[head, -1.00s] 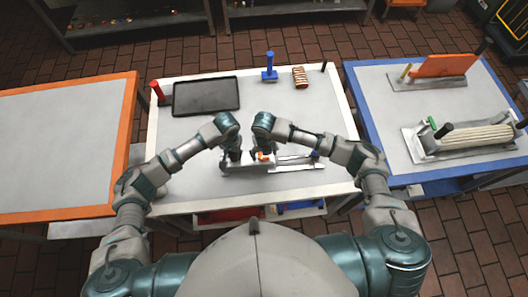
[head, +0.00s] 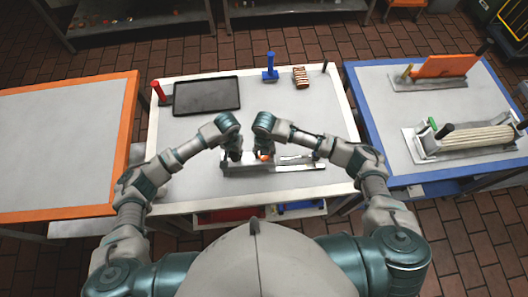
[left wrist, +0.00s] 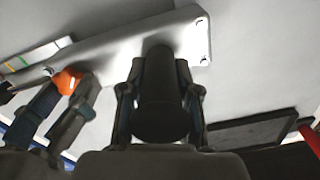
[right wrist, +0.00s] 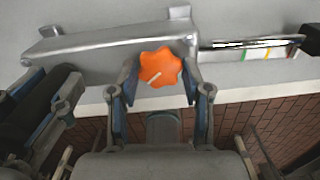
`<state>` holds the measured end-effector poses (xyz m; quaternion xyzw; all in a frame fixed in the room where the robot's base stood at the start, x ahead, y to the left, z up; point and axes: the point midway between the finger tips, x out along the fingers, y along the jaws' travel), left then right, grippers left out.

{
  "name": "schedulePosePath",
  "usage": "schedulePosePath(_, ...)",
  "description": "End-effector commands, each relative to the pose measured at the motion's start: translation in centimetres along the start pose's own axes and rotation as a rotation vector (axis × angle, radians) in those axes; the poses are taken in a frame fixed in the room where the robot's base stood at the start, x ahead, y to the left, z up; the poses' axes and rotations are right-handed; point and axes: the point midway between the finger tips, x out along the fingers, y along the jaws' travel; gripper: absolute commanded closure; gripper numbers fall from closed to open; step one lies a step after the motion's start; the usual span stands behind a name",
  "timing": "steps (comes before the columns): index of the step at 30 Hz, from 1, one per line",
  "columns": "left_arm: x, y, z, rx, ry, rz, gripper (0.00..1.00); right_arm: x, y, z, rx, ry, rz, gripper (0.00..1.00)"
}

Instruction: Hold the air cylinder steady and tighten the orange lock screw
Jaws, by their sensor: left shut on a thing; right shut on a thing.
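A long silver metal device (head: 290,167) lies on the middle table, and I take it to be the air cylinder assembly. A dark round post (left wrist: 160,95) stands on it. My left gripper (head: 236,155) is shut around this post, with one finger on each side in the left wrist view. The orange lock screw (right wrist: 160,68) is a lobed knob with a pale line on it, at the device's side. My right gripper (right wrist: 160,92) is shut on it, one finger each side. The screw also shows in the left wrist view (left wrist: 66,82), partly hidden by the right fingers.
A red-handled piece (head: 158,91) stands at the back left. Side tables flank this one. The table left of the device is clear.

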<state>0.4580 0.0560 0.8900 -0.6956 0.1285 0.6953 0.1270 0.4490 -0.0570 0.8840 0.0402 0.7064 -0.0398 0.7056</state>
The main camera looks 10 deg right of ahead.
Motion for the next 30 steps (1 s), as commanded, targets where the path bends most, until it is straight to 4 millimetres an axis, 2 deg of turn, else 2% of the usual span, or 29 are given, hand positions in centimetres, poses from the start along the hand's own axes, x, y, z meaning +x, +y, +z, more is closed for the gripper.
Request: schedulePosePath(30, 0.12, -0.04, 0.20, 0.001, -0.007, -0.002, 1.00, 0.21, -0.33, 0.14, 0.971, -0.005, -0.007, 0.86)
